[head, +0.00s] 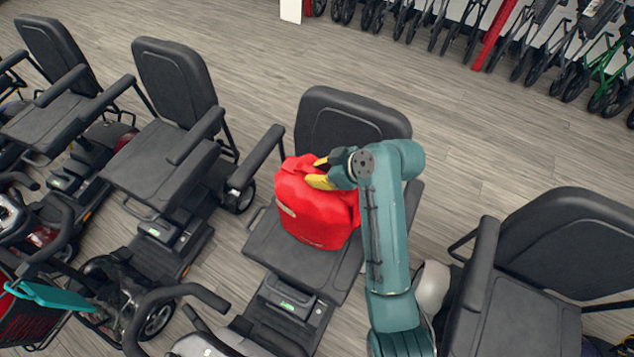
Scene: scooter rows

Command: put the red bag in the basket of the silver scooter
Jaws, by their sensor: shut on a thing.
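The red bag (312,215) rests on, or just above, the black seat (272,247) of the middle scooter; I cannot tell which. My gripper (319,172) reaches in from the right and is shut on the top of the red bag with its yellow fingertips. At the bottom edge, a silver-grey front body (225,343) with black handlebars shows in part, in front of that seat. It looks like the silver scooter, but its basket is not in view.
More scooters with black seats stand at left (160,165) and right (530,270). A dark basket with red (25,322) and a teal item (50,295) are at lower left. Wheeled walkers (560,60) line the back right. Floor behind the seats is clear.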

